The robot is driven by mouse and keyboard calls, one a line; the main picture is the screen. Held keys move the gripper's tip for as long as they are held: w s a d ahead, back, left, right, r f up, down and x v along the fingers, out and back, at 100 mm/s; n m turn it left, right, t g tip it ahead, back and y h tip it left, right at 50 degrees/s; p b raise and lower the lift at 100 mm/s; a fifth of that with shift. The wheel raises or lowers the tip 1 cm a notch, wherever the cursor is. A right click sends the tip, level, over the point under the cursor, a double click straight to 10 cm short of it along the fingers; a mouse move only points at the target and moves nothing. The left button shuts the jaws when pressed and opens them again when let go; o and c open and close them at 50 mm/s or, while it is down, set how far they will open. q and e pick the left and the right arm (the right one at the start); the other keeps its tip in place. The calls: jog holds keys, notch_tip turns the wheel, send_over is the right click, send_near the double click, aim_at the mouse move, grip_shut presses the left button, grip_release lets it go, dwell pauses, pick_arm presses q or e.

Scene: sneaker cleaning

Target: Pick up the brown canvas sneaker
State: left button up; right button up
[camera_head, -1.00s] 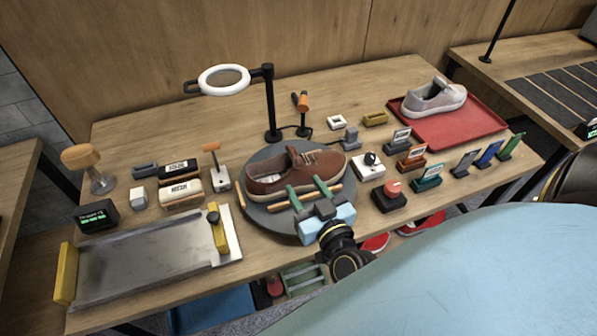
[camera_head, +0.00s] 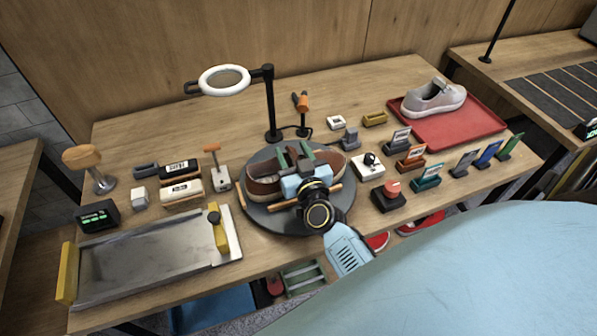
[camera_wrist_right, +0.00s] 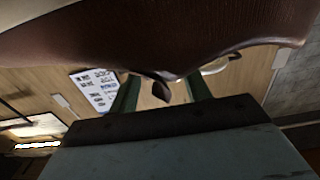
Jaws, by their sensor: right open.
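The brown sneaker (camera_head: 263,186) sits upright on the dark round turntable (camera_head: 262,222), partly hidden by my right gripper. My right gripper (camera_head: 294,152) is over the sneaker's middle, with its two green fingers apart and pointing toward the back of the table. In the right wrist view the brown sneaker (camera_wrist_right: 150,35) fills the top. The open fingers (camera_wrist_right: 160,95) reach past it on either side of a small brown flap. I cannot tell whether the fingers touch the shoe. My left gripper is not in view.
A ring lamp (camera_head: 224,80) on a black post stands behind the turntable. A pale sneaker (camera_head: 433,98) sits on a red tray (camera_head: 450,128) at back right. A red-knobbed block (camera_head: 389,195) and small card stands lie right of the turntable. A metal tray (camera_head: 145,262) lies at left.

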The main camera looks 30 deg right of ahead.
jog(key=shift+x, duration=1.05)
grip_shut()
